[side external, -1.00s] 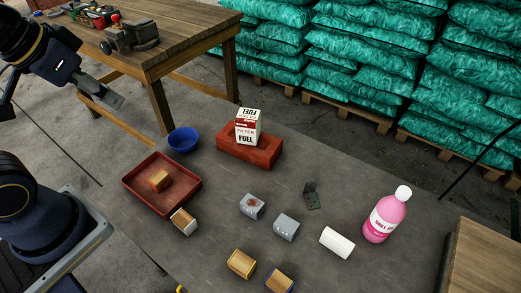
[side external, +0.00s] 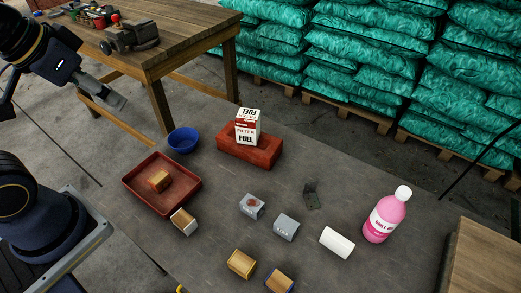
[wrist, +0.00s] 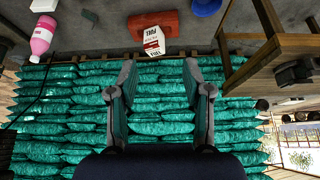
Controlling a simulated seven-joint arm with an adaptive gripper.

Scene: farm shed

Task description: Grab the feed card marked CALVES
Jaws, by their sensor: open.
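I cannot make out any card marked CALVES. No lettering can be read on the small blocks. One tan-topped block (side external: 160,181) sits in a red tray (side external: 191,190), and a white-sided one (side external: 184,222) is at the tray's front edge. Two more tan-topped blocks, one yellowish (side external: 241,263) and one blue-edged (side external: 279,281), lie at the front. My gripper (side external: 117,102) is at the upper left, raised well away from them. In the wrist view my gripper (wrist: 160,80) is open, with nothing between its fingers.
Two grey boxes (side external: 252,206) (side external: 286,227), a dark hinged piece (side external: 311,195), a white cylinder (side external: 337,242) and a pink bottle (side external: 384,217) stand on the right. A fuel filter box (side external: 248,127) rests on a red brick (side external: 248,152), near a blue bowl (side external: 183,140).

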